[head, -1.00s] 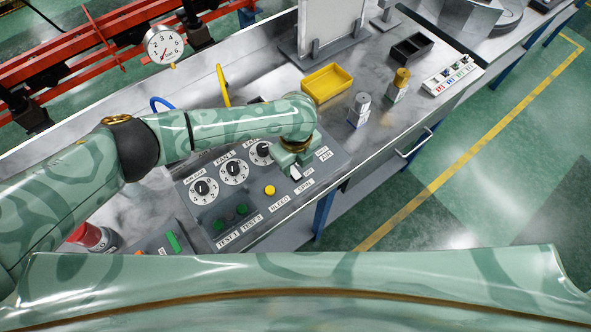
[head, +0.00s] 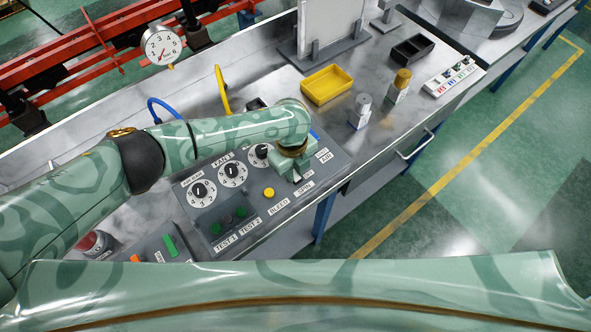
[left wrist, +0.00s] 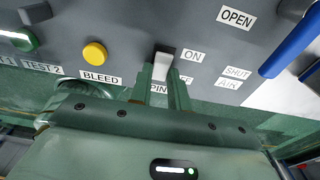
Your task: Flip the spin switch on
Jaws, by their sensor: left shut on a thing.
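The spin switch (left wrist: 163,60) is a small toggle with a pale top and dark sides on the grey control panel (head: 205,222). My left gripper (left wrist: 164,76) is shut on it, one finger on each side. In the head view my left gripper (head: 296,177) points down at the panel's right part, and its hand covers most of the switch. The ON label (left wrist: 192,56) lies just right of the switch's far end. The label below it and the SPIN label (left wrist: 158,89) are partly hidden by the fingers. My right gripper is out of view.
A yellow bleed button (left wrist: 95,53) sits left of the switch. A blue lever (left wrist: 290,46) lies to the right by the OPEN label. Several numbered dials (head: 233,174) and green test buttons share the panel. A yellow tray (head: 327,84) stands behind on the bench.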

